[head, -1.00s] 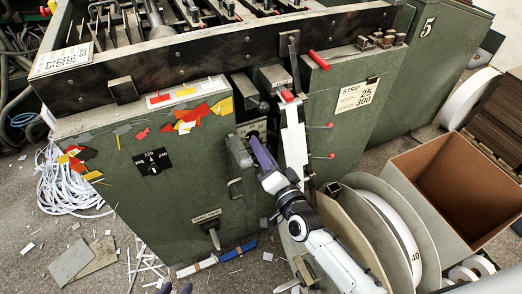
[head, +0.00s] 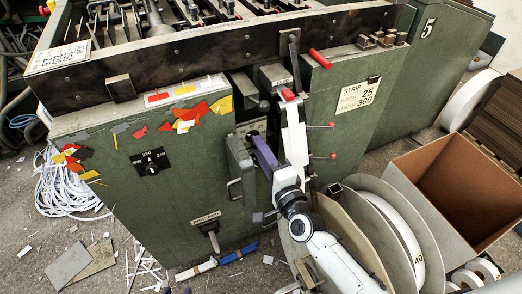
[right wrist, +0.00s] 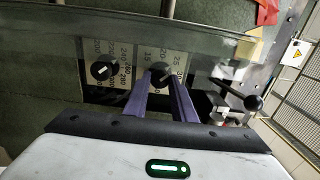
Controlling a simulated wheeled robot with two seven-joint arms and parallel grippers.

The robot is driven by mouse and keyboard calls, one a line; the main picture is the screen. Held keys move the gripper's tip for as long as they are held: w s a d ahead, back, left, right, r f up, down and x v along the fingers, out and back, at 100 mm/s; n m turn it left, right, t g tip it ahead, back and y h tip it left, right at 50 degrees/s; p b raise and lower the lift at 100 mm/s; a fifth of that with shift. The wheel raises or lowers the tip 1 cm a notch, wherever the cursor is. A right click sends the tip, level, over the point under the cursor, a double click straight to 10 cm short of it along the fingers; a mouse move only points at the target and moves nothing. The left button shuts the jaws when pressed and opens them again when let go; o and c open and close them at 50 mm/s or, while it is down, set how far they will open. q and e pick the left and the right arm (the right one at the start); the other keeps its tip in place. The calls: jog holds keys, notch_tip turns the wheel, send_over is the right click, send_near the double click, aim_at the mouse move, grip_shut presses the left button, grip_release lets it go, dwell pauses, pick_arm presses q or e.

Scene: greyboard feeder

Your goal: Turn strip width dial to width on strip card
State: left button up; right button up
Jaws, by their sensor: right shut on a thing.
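The strip card (head: 358,96) on the green machine reads STRIP, with 25 above 300. My right gripper (head: 257,140) reaches into the recess in the machine's front. In the right wrist view its purple fingers (right wrist: 162,80) are shut on a dark round dial knob (right wrist: 160,70). The pale scale plate (right wrist: 176,62) around that knob shows 15, 20 and 25. The fingers partly cover it, and I cannot read where the knob points.
A second dial (right wrist: 103,70) with a white mark and higher numbers sits left of the held one. A green flap (head: 240,165) stands beside the right gripper. A lever with a black ball (right wrist: 252,103) is to the right. A strip reel (head: 405,235) and cardboard box (head: 408,165) stand at right.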

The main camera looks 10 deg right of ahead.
dwell(0.3)
pick_arm(q)
jog(key=shift+w+r, duration=0.1)
jog(key=shift+w, duration=0.05)
pick_arm(e)
jog(key=o, duration=1.1)
jog(key=shift+c, duration=0.2)
pick_arm(q)
jog(key=shift+r+p, duration=0.2)
jog(key=shift+p, duration=0.2)
pick_arm(e)
jog(key=s+d, duration=0.2)
jog(key=s, duration=0.8)
jog(key=shift+s, duration=0.15)
